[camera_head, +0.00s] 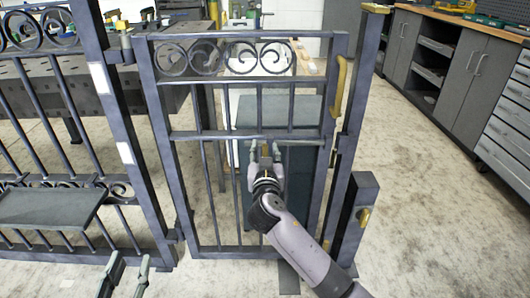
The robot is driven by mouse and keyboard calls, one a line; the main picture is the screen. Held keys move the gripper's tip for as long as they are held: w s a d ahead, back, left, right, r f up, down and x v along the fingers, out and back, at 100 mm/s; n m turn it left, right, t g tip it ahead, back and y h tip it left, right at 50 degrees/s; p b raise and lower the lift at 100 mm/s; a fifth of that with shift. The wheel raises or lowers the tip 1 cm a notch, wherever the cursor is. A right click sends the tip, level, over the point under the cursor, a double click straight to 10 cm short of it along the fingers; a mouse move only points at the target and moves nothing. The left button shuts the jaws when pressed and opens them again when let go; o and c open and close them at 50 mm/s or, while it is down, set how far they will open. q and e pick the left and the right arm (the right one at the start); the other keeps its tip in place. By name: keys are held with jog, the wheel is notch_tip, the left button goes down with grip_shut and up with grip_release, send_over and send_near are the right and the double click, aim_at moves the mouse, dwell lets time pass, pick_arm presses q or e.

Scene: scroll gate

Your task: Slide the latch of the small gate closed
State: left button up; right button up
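The small gate (240,135) is a dark metal frame with vertical bars and scrolls along its top. It stands upright between the left post and the right post (345,160). A brass handle (339,86) sits on its upper right side. I cannot clearly make out which part is the sliding latch. My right gripper (265,151) is in front of the gate's middle, just below its crossbar (240,134). Its fingers are apart with nothing seen between them; contact with the bars is unclear. My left gripper (129,263) is low at the left, open and empty.
A fixed fence panel (75,110) with a dark shelf (50,206) stands at the left. A short post with a brass fitting (363,216) stands at the right. A workbench and grey cabinets (460,85) are behind. The floor (445,225) at right is clear.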

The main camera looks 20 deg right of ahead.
grip_shut()
dwell(0.5)
dwell(0.4)
